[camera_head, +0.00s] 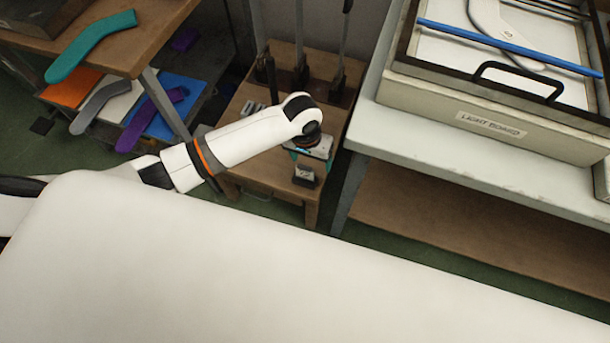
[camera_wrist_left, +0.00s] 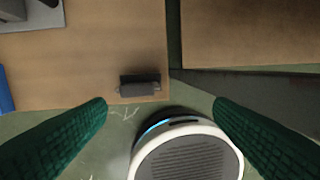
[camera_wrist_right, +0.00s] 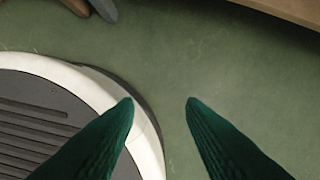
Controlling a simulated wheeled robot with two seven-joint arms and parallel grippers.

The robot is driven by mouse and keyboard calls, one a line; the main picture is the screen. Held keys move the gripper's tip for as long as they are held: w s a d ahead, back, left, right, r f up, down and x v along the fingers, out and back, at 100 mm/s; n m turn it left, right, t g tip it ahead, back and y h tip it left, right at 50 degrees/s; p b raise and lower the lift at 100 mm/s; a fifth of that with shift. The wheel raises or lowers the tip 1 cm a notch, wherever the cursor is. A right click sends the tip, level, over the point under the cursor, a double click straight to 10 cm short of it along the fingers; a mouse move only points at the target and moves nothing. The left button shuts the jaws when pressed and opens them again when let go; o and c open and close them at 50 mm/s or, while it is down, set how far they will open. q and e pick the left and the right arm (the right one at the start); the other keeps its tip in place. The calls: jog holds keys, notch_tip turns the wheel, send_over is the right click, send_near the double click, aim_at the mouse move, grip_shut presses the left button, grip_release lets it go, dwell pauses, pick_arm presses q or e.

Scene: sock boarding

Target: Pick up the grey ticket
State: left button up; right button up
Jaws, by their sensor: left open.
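A small grey piece in a dark holder, which looks like the grey ticket (camera_head: 304,173), stands near the front edge of a low wooden stand (camera_head: 270,178). In the left wrist view the grey piece (camera_wrist_left: 139,89) sits at the wood's edge, ahead of and between the fingers; its face is too small to read. My left gripper (camera_head: 312,150) is above the stand, close to it. In its wrist view the left gripper (camera_wrist_left: 162,106) has its green fingers wide apart with nothing between them. My right gripper (camera_wrist_right: 160,102) is open and empty over the green floor.
A light board box (camera_head: 490,128) stands on a pale table at right, with a blue rod (camera_head: 510,46) across it. Upright dark-based tools (camera_head: 301,65) stand behind my left arm. Colored sock shapes (camera_head: 95,45) lie on wooden shelving at left.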

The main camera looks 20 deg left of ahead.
aim_at(305, 167)
pick_arm(q)
jog(key=shift+w+a+r+y+b, duration=0.35)
jog(key=shift+w+a+r, duration=0.3)
jog(key=shift+a, duration=0.2)
jog(key=shift+a+n+g, duration=0.2)
jog(key=shift+n+g, duration=0.1)
notch_tip(305, 167, down, 6)
jog(key=shift+r+b, duration=0.1)
jog(key=shift+b, duration=0.95)
jog(key=f+b, duration=0.1)
jog(key=f, duration=0.1)
jog(key=f+b, duration=0.1)
jog(key=f, duration=0.2)
jog(key=shift+s+d+f, duration=0.1)
jog(key=shift+s+f, duration=0.1)
jog(key=shift+f, duration=0.2)
pick_arm(e)
jog(key=w+r, duration=0.4)
jog(key=r, duration=0.6)
jog(key=shift+w+a+t, duration=0.3)
jog(key=shift+w+t, duration=0.1)
pick_arm(q)
jog(key=shift+c, duration=0.4)
jog(key=c, duration=0.7)
